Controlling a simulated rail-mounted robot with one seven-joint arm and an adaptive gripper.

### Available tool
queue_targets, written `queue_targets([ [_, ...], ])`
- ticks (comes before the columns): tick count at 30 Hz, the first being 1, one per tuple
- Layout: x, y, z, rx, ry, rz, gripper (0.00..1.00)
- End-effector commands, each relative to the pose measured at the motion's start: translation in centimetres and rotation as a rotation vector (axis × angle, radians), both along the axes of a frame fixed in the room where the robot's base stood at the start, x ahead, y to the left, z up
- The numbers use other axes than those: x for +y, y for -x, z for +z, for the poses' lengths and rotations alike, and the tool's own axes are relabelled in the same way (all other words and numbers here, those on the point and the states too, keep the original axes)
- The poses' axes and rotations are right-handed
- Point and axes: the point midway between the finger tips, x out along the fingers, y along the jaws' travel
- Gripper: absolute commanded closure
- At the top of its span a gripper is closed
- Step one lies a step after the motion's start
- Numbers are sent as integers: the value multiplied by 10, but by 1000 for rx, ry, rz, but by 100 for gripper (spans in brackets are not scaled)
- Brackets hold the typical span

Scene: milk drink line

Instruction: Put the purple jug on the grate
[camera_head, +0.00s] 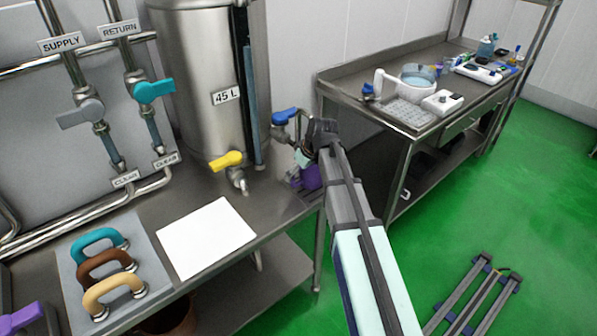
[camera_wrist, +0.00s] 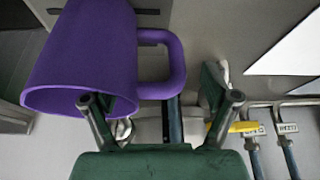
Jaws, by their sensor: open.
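The purple jug (camera_head: 312,178) stands near the right end of the steel counter, under the blue-handled tap, partly hidden by my arm. In the wrist view the jug (camera_wrist: 85,55) fills the upper left, its rim toward the camera. Its loop handle (camera_wrist: 176,62) points right. My gripper (camera_wrist: 163,100) is open, its fingers to either side of the handle. In the head view my gripper (camera_head: 306,163) is at the jug, mostly hidden. A slotted grey surface (camera_wrist: 151,26), seemingly the grate, shows beside the jug's far end; I cannot tell whether they touch.
A steel tank (camera_head: 205,90) with a yellow-handled tap (camera_head: 228,160) stands left of the jug. A white sheet (camera_head: 207,237) and several coloured handles (camera_head: 105,270) lie on the counter. A second bench (camera_head: 340,78) holds lab items at the right; green floor lies between.

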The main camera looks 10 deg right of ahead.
Motion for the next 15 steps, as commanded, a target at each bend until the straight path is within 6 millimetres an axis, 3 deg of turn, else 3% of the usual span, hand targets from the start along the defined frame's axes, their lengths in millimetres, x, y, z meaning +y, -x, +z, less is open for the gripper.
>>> queue_targets([
  [8,-3,3,13,-2,0,0,14],
  [15,-13,15,48,-4,0,-1,14],
])
